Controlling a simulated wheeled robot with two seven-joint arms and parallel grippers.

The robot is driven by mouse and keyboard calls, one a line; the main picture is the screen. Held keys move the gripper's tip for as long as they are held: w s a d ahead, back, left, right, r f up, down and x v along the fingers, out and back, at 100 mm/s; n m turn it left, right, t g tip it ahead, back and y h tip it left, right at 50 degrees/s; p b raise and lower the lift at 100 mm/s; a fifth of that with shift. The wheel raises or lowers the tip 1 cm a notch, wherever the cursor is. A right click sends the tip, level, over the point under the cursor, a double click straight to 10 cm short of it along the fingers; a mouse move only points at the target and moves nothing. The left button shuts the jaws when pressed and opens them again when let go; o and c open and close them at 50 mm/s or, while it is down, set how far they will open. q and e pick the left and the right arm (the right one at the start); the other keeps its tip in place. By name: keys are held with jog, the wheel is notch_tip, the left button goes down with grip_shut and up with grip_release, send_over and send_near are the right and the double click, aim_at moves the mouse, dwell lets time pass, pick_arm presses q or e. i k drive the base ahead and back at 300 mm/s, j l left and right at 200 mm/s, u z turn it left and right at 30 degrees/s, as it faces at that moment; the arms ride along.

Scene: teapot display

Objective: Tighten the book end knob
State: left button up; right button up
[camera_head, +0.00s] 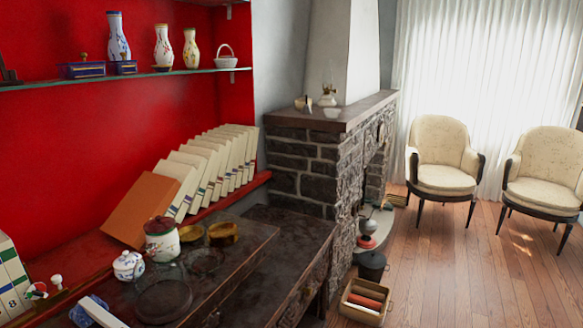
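A small white knob-shaped piece (57,281) stands at the lower left, beside the numbered books (12,276). I cannot tell whether it is the book end knob. A small round item with red and green marks (36,291) sits just left of it. A row of cream books (205,165) leans on the red ledge, with a tan-orange board or book (142,208) at its near end. No separate book end is clear there. Neither of my grippers is in view.
The dark cabinet top (262,216) holds a lidded jar (161,240), a blue-white pot (128,265), glass dishes (165,300) and brass bowls (222,233). A glass shelf (125,78) with vases hangs above. A stone fireplace (315,160) stands behind; wooden floor (465,270) is open at right.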

aim_at(36, 293)
jog(key=i+l, duration=0.35)
jog(key=i+l+u, duration=0.1)
jog(key=u, duration=0.35)
jog(key=l+u, duration=0.25)
jog(key=u, duration=0.15)
jog(key=i+l+u, duration=0.1)
jog(key=u, duration=0.35)
jog(key=l+u, duration=0.1)
jog(key=u, duration=0.7)
